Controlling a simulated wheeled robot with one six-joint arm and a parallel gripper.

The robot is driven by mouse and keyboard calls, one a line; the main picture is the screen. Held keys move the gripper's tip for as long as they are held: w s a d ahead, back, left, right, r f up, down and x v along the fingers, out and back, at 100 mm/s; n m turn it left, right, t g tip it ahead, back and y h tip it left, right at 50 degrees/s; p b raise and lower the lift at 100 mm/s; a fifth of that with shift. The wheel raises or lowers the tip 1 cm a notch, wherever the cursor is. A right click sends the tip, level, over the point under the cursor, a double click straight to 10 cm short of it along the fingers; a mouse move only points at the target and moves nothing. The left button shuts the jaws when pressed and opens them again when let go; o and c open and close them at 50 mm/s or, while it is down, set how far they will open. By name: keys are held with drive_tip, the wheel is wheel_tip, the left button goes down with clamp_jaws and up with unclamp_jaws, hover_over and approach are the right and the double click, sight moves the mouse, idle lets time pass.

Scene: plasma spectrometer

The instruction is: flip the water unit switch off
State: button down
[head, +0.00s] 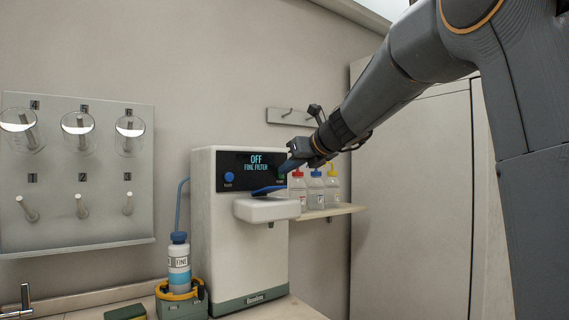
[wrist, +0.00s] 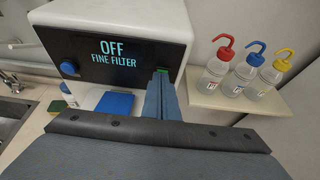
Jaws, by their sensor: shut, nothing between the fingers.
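The water unit (head: 240,262) is a white machine on the counter with a black front panel. Its display (wrist: 111,53) reads OFF, FINE FILTER. A blue round button (head: 229,177) is at the panel's left, also seen in the wrist view (wrist: 69,68). A green switch (head: 281,177) is at the panel's right; its lower part is largely hidden by my gripper. My gripper (head: 287,166) is shut and empty, its fingertips at the switch; I cannot tell whether they touch it. In the wrist view the closed blue fingers (wrist: 161,78) point at the panel's right end.
A blue flap (head: 269,190) lies over the white ledge (head: 262,209) below the panel. Several wash bottles (wrist: 243,68) stand on a shelf (wrist: 222,101) at the right. A FINE bottle (head: 179,262) stands left of the unit. A pegboard (head: 90,220) hangs at left.

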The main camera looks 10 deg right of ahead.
drive_tip(key=shift+d+f, duration=0.1)
drive_tip(key=shift+r+p, duration=0.85)
drive_tip(key=shift+p, duration=0.15)
drive_tip(key=v, duration=1.3)
